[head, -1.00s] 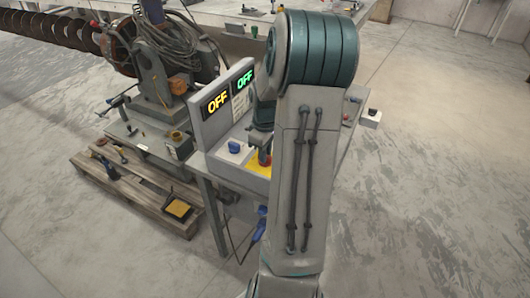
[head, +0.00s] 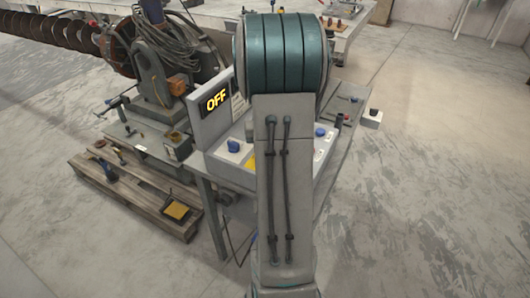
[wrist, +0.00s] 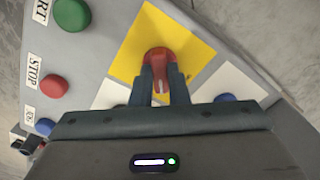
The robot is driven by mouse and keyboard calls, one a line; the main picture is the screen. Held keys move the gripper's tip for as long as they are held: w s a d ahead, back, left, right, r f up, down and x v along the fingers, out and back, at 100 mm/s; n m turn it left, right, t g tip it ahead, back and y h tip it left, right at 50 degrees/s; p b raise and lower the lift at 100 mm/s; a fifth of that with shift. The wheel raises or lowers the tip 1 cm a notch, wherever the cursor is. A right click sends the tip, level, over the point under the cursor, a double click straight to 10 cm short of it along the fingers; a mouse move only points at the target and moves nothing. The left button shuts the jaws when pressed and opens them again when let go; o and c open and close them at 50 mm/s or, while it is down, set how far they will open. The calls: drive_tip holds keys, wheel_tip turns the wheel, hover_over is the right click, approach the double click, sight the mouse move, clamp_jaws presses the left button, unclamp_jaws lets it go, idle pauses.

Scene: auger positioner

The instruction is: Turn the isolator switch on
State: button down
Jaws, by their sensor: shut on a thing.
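The isolator switch is a red rotary knob (wrist: 160,56) on a yellow square plate (wrist: 195,48) in the wrist view. My gripper (wrist: 160,78) is shut on this red knob, one finger on each side. A pale mark on the knob shows between the fingers. In the head view my arm hides the gripper and the knob; only a sliver of the yellow plate (head: 250,163) shows beside it. A display (head: 216,100) on the control box reads OFF in yellow.
The wrist view shows a green button (wrist: 72,14) and a red STOP button (wrist: 54,86) close by. A pallet (head: 135,195) with tools lies left; floor at right is clear.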

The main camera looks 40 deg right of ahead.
drive_tip(key=m, duration=0.3)
drive_tip(key=shift+m, duration=2.3)
drive_tip(key=c, duration=1.4)
unclamp_jaws()
drive_tip(key=shift+r, duration=0.15)
wheel_tip(320, 180, up, 14)
drive_tip(key=shift+f, duration=0.2)
